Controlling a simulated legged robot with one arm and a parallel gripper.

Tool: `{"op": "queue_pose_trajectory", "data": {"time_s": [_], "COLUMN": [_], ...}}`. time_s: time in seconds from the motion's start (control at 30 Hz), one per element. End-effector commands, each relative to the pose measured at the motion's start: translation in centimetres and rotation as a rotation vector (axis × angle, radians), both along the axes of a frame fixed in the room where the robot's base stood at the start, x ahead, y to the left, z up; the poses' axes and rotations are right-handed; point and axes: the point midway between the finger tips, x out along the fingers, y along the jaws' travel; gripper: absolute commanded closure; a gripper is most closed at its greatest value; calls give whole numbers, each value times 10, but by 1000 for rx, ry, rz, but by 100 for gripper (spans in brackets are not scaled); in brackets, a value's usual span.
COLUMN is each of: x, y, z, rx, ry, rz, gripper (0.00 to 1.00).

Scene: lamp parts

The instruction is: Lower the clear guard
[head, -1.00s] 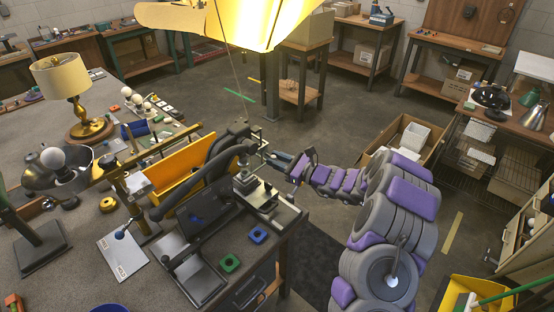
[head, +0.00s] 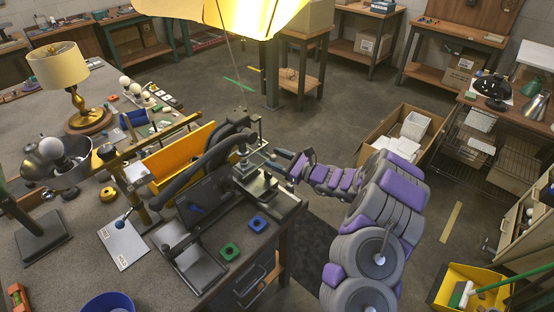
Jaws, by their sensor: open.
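A dark bench machine with black curved arms (head: 215,160) stands at the right edge of the near workbench. A grey metal fixture (head: 252,180) sits at its right end, by the bench corner. I cannot clearly make out the clear guard; see-through material is hard to tell here from the metal around it. My gripper (head: 278,160) is open at the end of my grey and purple arm, just right of the fixture and close to it. I cannot tell whether it touches anything.
A yellow bin (head: 180,158) stands behind the machine. A brass lamp (head: 72,85) stands at the far left. An open cardboard box (head: 372,128) is on the floor at right.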

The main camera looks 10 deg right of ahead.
Motion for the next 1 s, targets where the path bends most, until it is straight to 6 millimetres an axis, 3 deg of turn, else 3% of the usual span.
{"op": "queue_pose_trajectory", "data": {"time_s": [0.27,0.8,1.0], "x": [-8,-84,-106], "y": [-10,-95,-118], "z": [1,1,0], "rx": [0,1,0], "ry": [1,-1,2], "rz": [-3,-4,-3], "gripper": [48,48,48]}}
